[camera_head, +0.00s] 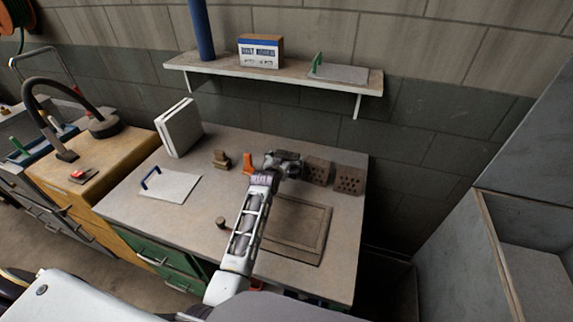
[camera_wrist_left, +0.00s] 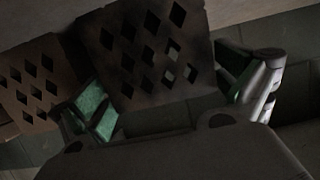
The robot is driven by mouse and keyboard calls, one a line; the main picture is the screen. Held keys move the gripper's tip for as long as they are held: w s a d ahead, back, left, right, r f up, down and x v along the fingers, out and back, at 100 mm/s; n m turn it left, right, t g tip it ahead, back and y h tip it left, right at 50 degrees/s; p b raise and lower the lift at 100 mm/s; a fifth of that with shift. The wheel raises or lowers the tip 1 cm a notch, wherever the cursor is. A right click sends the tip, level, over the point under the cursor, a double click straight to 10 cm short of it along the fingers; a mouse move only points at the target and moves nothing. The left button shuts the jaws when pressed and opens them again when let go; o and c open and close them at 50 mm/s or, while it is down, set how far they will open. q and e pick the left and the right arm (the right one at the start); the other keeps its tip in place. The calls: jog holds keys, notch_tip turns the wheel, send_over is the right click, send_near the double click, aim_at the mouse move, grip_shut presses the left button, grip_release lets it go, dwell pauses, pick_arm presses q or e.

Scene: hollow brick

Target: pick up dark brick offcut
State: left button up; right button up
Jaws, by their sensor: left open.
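Two dark brown hollow bricks with diamond-shaped holes stand side by side at the back right of the workbench. The near one (camera_head: 318,172) is beside my left gripper (camera_head: 285,163), and the other brick (camera_head: 349,180) is to its right. I cannot tell surely which is the dark brick offcut. In the left wrist view, one brick (camera_wrist_left: 150,50) lies ahead between the spread fingers of the left gripper (camera_wrist_left: 178,98). The other brick (camera_wrist_left: 30,85) is outside the left finger. The gripper is open with nothing clasped. My right gripper is not in view.
The workbench (camera_head: 190,215) holds a white upright box (camera_head: 179,128), a small brown block (camera_head: 221,160), an orange object (camera_head: 249,164), a white board with a blue handle (camera_head: 170,185) and a flat brown tray (camera_head: 297,230). A wall shelf (camera_head: 215,75) hangs above.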

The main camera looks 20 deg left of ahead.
pick_arm(q)
jog(key=shift+w+f, duration=0.2)
jog(key=shift+w, duration=0.25)
jog(key=shift+r, duration=0.1)
jog(key=c, duration=1.1)
